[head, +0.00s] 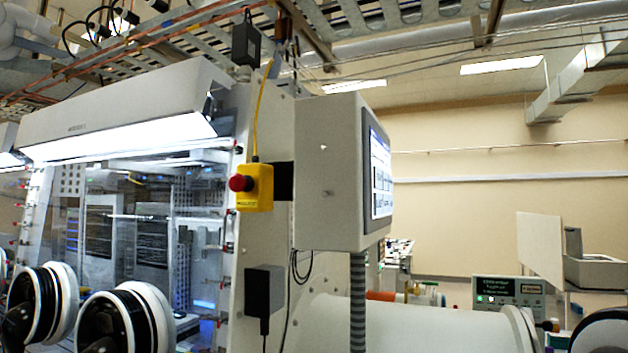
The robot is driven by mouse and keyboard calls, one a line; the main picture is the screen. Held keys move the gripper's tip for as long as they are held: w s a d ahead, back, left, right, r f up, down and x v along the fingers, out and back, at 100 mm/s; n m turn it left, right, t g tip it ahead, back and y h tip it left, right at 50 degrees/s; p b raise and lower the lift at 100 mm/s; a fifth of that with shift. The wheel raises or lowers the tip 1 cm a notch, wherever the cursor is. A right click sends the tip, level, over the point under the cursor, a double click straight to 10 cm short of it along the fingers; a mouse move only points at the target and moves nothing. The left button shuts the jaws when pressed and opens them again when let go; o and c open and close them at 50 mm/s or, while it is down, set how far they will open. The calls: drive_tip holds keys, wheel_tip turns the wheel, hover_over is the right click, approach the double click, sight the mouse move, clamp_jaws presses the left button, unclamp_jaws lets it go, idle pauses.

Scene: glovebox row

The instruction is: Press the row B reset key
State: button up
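No key that I can read as the row B reset key shows in the head view. A yellow box with a red mushroom button (241,183) is mounted on the side of the glovebox, left of a grey panel housing (328,175). The housing carries a lit screen (381,173), seen at a steep angle, so its content is unreadable. A small control unit with a green face (510,293) stands at the lower right; its lettering is too small to read surely. My gripper is not in view.
The glovebox (130,110) with round glove ports (128,318) fills the left. A white cylinder (430,325) lies across the lower middle, behind a ribbed grey conduit (357,300). A dark box (264,292) hangs below the yellow one. A beige wall stands behind on the right.

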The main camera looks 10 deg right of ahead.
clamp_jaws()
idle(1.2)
